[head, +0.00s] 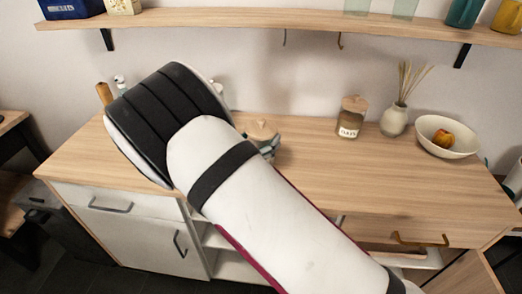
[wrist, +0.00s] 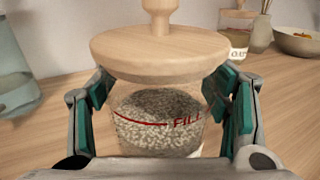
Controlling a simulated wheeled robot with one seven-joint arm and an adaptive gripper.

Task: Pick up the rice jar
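A clear jar (wrist: 152,136) with a round knobbed wooden lid (wrist: 158,52) stands upright on the wooden counter in the wrist view. It holds pale grains and bears a red line with "FILL". No rice label is readable on it. My gripper (wrist: 165,106) has its green-padded fingers on both sides of the jar, below the lid's rim. The pads are very near the glass; I cannot tell whether they press on it. In the head view the jar's lid (head: 262,130) shows beside my wrist, and my arm hides much of the rest.
A second lidded jar (head: 350,118) with a pale label stands to the right on the counter (head: 390,180), by a reed vase (head: 394,120) and a bowl (head: 446,140) with fruit. A bluish glass vessel (wrist: 12,80) is close on the left. A shelf (head: 250,18) runs above.

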